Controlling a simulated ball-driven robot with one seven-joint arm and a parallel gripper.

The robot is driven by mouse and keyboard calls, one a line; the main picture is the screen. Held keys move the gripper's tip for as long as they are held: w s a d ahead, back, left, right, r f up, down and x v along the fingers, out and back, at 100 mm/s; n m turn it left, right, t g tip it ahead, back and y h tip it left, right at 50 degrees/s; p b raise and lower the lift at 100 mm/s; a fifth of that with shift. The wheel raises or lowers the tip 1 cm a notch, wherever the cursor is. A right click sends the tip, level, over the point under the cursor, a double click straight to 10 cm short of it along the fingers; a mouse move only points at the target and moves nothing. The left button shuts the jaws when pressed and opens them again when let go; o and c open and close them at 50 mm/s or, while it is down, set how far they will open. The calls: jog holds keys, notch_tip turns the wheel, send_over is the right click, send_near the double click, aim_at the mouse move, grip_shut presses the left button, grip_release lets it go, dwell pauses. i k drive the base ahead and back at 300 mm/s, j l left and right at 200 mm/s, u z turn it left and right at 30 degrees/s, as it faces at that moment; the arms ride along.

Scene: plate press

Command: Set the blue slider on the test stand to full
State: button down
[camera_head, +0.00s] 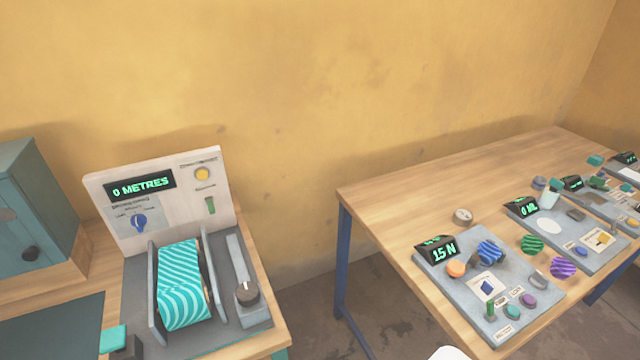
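A grey panel (462,285) with a display reading "15 N" lies on the right-hand table and looks like the test stand, though no readable label confirms this. On it, a small dark blue piece (487,287) sits on a white card; I cannot tell whether it is the slider. An orange knob (456,269), a green upright piece (490,309) and a purple button (528,300) are also on the panel. My gripper is not in view.
A machine (160,170) reading "0 METRES", with a teal striped roll (182,285), stands on the left bench. A floor gap (310,285) separates bench and table.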

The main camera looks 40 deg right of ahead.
aim_at(487, 287)
jog(key=z, duration=1.3)
